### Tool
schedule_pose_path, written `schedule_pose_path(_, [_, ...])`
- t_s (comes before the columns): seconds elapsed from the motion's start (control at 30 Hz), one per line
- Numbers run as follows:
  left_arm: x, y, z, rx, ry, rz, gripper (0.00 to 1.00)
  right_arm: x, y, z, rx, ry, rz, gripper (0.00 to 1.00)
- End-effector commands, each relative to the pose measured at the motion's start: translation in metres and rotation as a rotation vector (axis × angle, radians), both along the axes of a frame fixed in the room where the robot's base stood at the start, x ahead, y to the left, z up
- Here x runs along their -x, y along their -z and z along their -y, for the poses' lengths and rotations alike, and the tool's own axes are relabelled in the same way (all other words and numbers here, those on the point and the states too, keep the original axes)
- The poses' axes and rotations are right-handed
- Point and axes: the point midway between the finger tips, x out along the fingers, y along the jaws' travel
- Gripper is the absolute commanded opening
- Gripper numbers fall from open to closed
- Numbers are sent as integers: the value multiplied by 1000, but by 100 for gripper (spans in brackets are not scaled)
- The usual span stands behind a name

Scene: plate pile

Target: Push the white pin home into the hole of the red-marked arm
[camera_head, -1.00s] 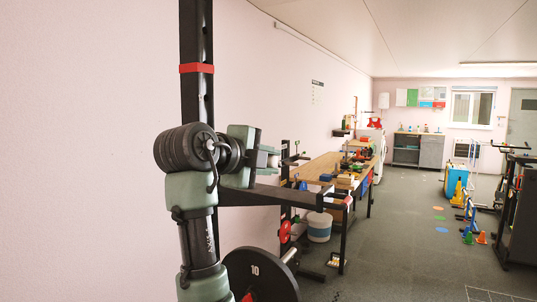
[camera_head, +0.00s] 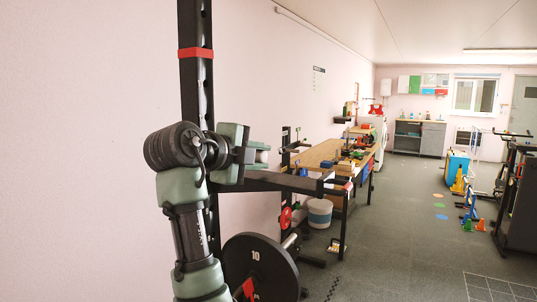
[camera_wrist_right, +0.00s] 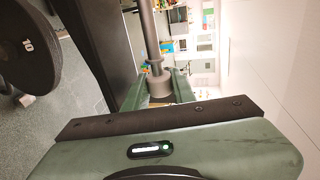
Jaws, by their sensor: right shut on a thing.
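My right gripper (camera_head: 262,155) is at the level of the black horizontal arm (camera_head: 285,181), beside the upright. In the right wrist view my right gripper (camera_wrist_right: 159,88) has its green fingers shut on a grey-looking pin (camera_wrist_right: 158,82) with a collar. A grey rod stretches beyond it. I take this for the white pin, though it looks grey here. The pin is not clear in the head view. The hole is not visible, and I cannot tell how deep the pin sits. A red band (camera_head: 195,53) wraps the upright above. My left gripper is not in view.
The black upright (camera_head: 196,90) stands close to the pink wall. A black weight plate marked 10 (camera_head: 265,275) is below my right arm. A wooden workbench (camera_head: 318,154) with clutter and a white bucket (camera_head: 319,212) stand beyond.

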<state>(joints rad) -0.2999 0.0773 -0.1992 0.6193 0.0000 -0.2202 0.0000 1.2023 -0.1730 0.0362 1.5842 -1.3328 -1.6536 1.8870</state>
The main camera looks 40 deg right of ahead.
Motion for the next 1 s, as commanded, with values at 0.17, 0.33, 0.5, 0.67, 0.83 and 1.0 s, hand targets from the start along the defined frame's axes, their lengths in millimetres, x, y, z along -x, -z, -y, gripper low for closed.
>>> schedule_pose_path(0.17, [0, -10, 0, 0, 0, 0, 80, -15, -2, -6, 0, 0, -2, 0])
schedule_pose_path(0.33, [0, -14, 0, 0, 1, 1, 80, -24, -1, -10, 0, 1, -1, 0])
schedule_pose_path(0.5, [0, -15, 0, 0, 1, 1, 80, -27, 0, -11, 1, 1, 0, 0])
schedule_pose_path(0.67, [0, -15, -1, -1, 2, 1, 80, -28, 0, -11, 1, 1, 1, 0])
schedule_pose_path(0.83, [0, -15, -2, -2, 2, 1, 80, -28, 0, -11, 0, 1, 1, 0])
schedule_pose_path(1.0, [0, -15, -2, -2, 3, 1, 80, -27, 0, -11, 0, 1, 1, 0])
